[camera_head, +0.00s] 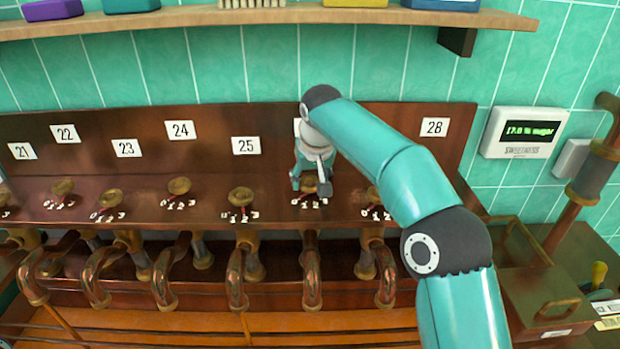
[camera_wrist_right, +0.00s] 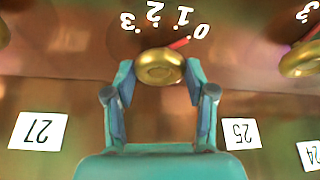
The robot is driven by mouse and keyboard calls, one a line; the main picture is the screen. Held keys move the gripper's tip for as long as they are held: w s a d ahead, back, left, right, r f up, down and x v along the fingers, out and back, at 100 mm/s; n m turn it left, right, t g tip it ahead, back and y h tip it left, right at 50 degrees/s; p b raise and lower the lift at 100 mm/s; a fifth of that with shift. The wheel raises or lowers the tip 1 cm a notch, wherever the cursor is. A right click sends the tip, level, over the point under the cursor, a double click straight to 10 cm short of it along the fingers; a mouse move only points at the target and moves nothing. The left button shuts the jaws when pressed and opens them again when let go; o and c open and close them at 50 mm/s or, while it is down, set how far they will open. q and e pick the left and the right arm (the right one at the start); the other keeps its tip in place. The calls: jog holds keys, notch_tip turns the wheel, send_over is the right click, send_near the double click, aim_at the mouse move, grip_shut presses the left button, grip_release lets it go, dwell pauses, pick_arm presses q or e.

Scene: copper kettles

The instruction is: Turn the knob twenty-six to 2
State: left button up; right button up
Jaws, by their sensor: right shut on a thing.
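Knob twenty-six is a round brass knob (camera_wrist_right: 160,68) between the plates 27 and 25 in the right wrist view. In the head view (camera_head: 309,184) my right gripper partly covers it. Its scale reads 0, 1, 2, 3, and the red pointer sits near the 0, on the side toward the 1. My right gripper (camera_wrist_right: 160,80) has its two fingers closed on both sides of the knob. It also shows in the head view (camera_head: 311,184), reaching down over the knob. Plate 26 is almost fully hidden behind my right arm. My left gripper is not in view.
More brass knobs stand along the copper panel, one nearby at plate 25 (camera_head: 241,196). Another is partly behind my right arm. Curved copper pipes (camera_head: 237,280) run below. A shelf (camera_head: 260,16) crosses above. A display (camera_head: 524,132) on the wall reads about 17.0 % sugar.

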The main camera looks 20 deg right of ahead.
jog(key=n+p, duration=0.1)
jog(key=n+y+p, duration=0.1)
jog(key=n+p, duration=0.1)
jog(key=p, duration=0.1)
jog(key=shift+d+r+n+y, duration=0.2)
jog(key=shift+r+n+y, duration=0.1)
jog(key=shift+n, duration=0.1)
jog(key=n+p, duration=0.1)
jog(key=n+y, duration=0.1)
jog(key=shift+w+d+f+n+g+p, duration=0.1)
jog(key=shift+f+n+g+p, duration=0.1)
jog(key=shift+n+g+p, duration=0.15)
jog(key=n, duration=0.2)
jog(key=shift+f+n+y, duration=0.1)
jog(key=shift+n+y, duration=0.25)
jog(key=shift+y, duration=0.05)
jog(key=shift+w+n+g+y, duration=0.1)
jog(key=shift+n+g+y, duration=0.3)
jog(key=shift+n, duration=0.8)
jog(key=o, duration=1.2)
jog(key=shift+c, duration=0.2)
